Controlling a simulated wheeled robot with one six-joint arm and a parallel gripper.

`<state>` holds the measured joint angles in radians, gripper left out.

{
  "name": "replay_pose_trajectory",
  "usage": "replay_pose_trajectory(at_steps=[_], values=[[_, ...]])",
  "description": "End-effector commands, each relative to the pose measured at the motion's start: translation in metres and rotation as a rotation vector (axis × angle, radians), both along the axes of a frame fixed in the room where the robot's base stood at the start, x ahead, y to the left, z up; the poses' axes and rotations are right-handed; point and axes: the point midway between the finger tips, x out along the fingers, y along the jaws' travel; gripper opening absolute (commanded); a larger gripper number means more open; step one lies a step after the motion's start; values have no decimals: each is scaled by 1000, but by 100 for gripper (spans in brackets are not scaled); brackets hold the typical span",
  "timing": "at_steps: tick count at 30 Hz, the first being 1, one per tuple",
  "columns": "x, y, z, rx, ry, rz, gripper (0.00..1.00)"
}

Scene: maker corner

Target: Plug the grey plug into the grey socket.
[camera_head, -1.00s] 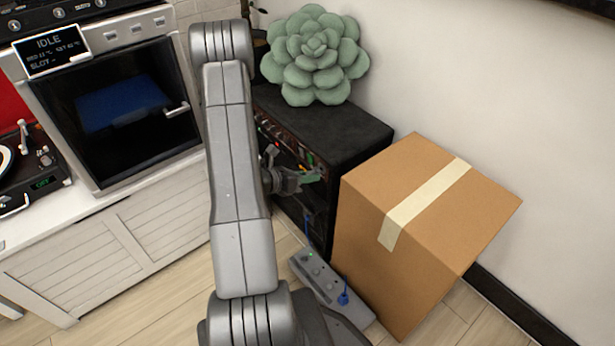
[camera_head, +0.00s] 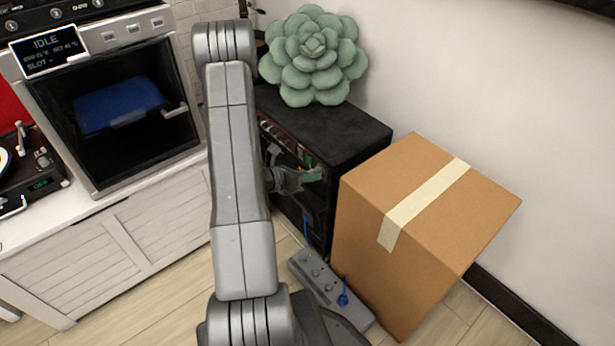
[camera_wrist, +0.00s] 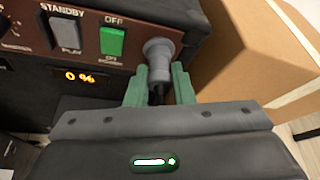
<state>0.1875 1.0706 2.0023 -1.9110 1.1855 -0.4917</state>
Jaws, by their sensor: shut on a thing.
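My gripper (camera_wrist: 159,85) has green fingers and is shut on the grey plug (camera_wrist: 158,58), in the wrist view. The plug is held at the right end of the brown front panel of a black amplifier-like unit (camera_head: 345,130). Its round grey front end is at or very close to the panel; I cannot tell whether it is seated. A dark cord shows between the fingers behind it. The grey socket is not clearly distinguishable, probably covered by the plug. In the head view, my gripper (camera_head: 308,178) is at the unit's front and the plug is too small to make out.
A cardboard box (camera_head: 400,270) stands close on the right. A grey power strip (camera_head: 312,272) with a blue plug (camera_head: 343,299) lies on the floor below.

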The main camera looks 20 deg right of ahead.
Motion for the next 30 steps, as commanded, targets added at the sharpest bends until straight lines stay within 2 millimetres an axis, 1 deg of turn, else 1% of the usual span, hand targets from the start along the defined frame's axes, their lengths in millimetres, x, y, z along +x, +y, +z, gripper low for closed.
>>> replay_pose_trajectory(at_steps=[1,2,3,5,6,14,17,20,30], values=[[0,-1,0,0,-1,0,1],[0,-1,0,0,-1,0,25],[0,-1,0,0,0,0,33],[0,-1,0,0,0,0,45],[0,-1,0,0,0,0,47],[0,0,0,0,0,0,47],[0,4,2,0,0,1,47],[-1,14,7,1,0,4,47],[-10,68,28,-1,0,6,47]])
